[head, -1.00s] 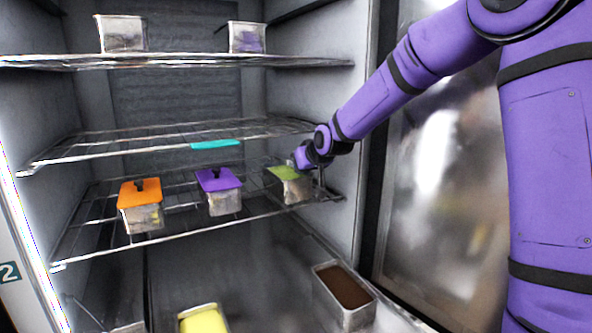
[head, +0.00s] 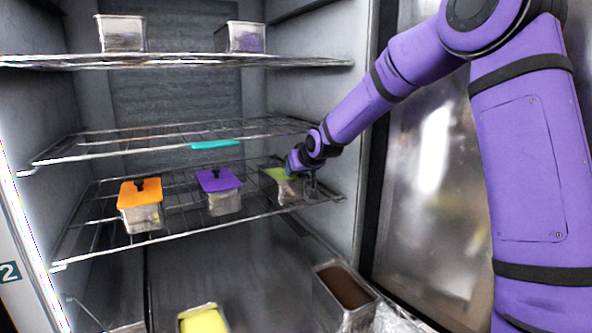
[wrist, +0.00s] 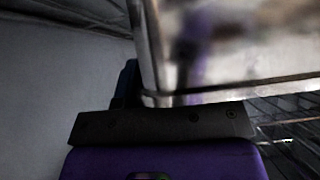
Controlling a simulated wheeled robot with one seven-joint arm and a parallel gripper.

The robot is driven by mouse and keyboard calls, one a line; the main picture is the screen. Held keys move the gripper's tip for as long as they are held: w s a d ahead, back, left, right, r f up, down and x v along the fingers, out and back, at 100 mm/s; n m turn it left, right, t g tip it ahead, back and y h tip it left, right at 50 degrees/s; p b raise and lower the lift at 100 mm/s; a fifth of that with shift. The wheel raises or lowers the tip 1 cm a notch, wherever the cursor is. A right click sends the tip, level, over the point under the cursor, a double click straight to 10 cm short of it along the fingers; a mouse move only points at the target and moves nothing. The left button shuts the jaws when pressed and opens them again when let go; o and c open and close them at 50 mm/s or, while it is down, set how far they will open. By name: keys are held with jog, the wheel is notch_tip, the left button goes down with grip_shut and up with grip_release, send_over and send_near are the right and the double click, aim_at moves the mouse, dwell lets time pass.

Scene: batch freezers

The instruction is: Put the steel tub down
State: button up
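The steel tub (head: 287,190) with a green top is at the right end of the lower wire shelf (head: 250,213) in the freezer. My gripper (head: 298,163) is at its right rear side and partly hides it. In the wrist view the tub's shiny wall and lower edge (wrist: 240,92) fill the upper right, close against my gripper. A dark finger shows along the tub's left side; the other finger is hidden. My gripper appears shut on the tub. I cannot tell whether the tub's base touches the shelf.
Left of it on the shelf stand a purple-lidded tub (head: 222,200) and an orange-lidded tub (head: 141,211). A teal strip (head: 214,144) is on the shelf above. Below are a brown-filled tub (head: 344,289) and a yellow-topped tub (head: 203,321). The freezer's right wall is close.

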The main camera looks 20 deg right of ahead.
jog(key=v, duration=1.2)
dwell(0.7)
